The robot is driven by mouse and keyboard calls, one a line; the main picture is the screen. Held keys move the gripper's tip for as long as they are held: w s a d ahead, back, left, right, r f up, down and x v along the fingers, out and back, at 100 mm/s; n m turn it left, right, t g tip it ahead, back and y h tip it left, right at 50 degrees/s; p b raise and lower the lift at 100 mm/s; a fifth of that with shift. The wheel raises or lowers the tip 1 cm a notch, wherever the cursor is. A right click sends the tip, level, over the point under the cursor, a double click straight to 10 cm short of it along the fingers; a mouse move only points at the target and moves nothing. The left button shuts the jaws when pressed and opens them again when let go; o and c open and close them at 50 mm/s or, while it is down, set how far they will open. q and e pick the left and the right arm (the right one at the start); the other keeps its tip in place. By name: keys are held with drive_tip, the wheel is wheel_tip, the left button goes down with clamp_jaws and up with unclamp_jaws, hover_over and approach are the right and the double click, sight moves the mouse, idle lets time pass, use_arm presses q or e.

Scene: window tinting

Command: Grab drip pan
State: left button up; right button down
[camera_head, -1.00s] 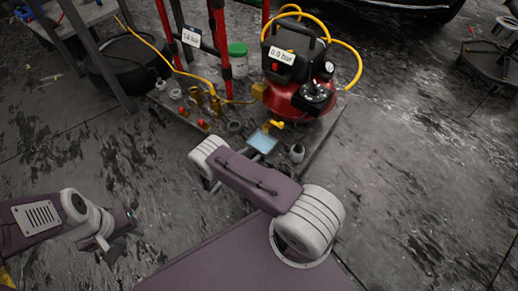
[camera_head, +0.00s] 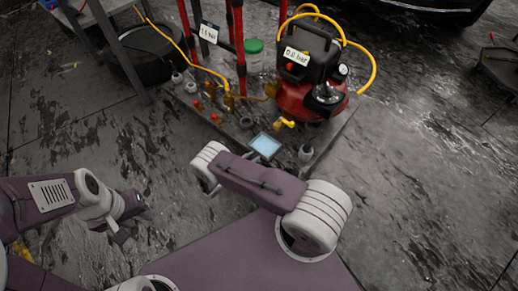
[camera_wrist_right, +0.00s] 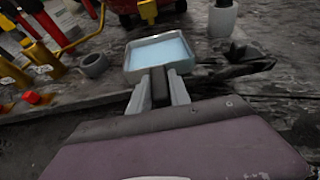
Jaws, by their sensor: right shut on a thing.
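The drip pan, a small shallow square tray with a light blue inside (camera_head: 265,146), is at the front edge of the equipment board. In the right wrist view the pan (camera_wrist_right: 160,52) is straight ahead, its near side between the grey fingers of my right gripper (camera_wrist_right: 160,88), which is shut on it. I cannot tell whether the pan touches the board. In the head view my right wrist hides those fingers. My left gripper (camera_head: 124,230) hangs over bare floor at the left, away from the pan; its finger gap is unclear.
A red compressor (camera_head: 312,98) with a yellow hose stands behind the pan. A yellow valve (camera_head: 285,124) and a small grey-white container (camera_head: 305,153) are close by. Brass fittings (camera_head: 229,103), red posts (camera_head: 240,50) and a green-lidded jar (camera_head: 254,56) stand further back. The front floor is clear.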

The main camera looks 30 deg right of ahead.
drive_tip(key=s+a, duration=0.5)
drive_tip(key=a, duration=0.6)
drive_tip(key=shift+a+p, duration=0.4)
drive_tip(key=shift+p, duration=0.05)
drive_tip(key=shift+w, duration=0.1)
